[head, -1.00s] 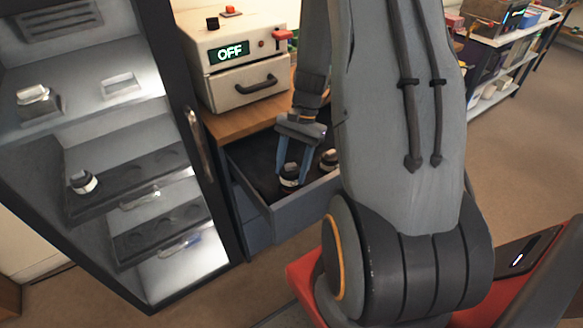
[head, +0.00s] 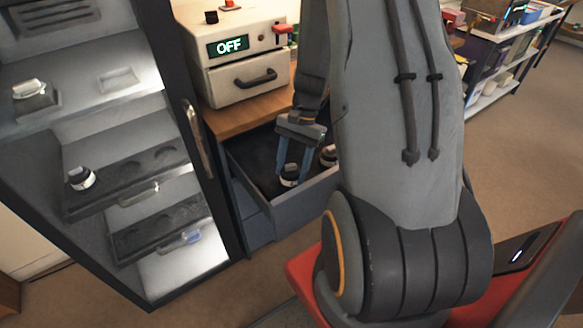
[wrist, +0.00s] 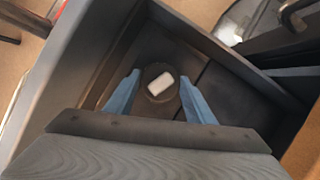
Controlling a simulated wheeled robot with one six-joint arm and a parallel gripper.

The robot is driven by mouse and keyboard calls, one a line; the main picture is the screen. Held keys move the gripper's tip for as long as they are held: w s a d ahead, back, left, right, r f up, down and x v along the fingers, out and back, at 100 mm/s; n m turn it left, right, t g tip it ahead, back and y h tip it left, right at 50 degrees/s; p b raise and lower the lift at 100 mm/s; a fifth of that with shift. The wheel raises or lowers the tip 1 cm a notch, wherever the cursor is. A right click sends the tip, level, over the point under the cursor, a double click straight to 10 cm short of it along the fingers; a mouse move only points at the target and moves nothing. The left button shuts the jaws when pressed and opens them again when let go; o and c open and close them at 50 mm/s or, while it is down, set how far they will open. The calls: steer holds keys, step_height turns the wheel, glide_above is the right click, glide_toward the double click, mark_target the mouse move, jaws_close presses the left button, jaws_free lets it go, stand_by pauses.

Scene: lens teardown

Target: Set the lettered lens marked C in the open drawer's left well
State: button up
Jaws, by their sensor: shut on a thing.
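My gripper (head: 294,165) points down into the open drawer (head: 311,195) with its blue fingers shut on a dark, round lens with a light band (head: 289,179). In the wrist view the lens (wrist: 150,95) sits between the fingertips (wrist: 158,98), a pale blank-looking patch on its top. No letter is readable on it. The lens is low in the drawer; I cannot tell if it touches the floor or which well is under it. A second lens (head: 328,155) is in the drawer to the right, partly hidden by my arm.
An open cabinet (head: 196,150) at left has shelves with another banded lens (head: 81,178) in a dark tray (head: 120,185). A cream box reading OFF (head: 232,84) stands on the wooden top (head: 235,125) above the drawer. The drawer walls are close around my gripper.

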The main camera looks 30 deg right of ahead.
steer(key=shift+f, duration=0.5)
steer(key=o, duration=1.4)
steer(key=shift+r, duration=0.1)
steer(key=shift+r+p, duration=3.5)
steer(key=shift+r, duration=1)
steer(key=s+a+r+n+t+h, duration=0.1)
steer(key=s+a+r+n, duration=0.1)
steer(key=a+r+n, duration=0.2)
steer(key=s+a+r+n+t+h, duration=0.1)
steer(key=s+a+r+n, duration=0.2)
steer(key=a+r+n, duration=0.1)
steer(key=s+a+r+n+t+h, duration=0.1)
steer(key=s+a+r+n+h, duration=0.1)
steer(key=s+a+r+n, duration=0.1)
steer(key=shift+a+r+n, duration=0.9)
steer(key=shift+a+r, duration=0.25)
steer(key=shift+r, duration=0.25)
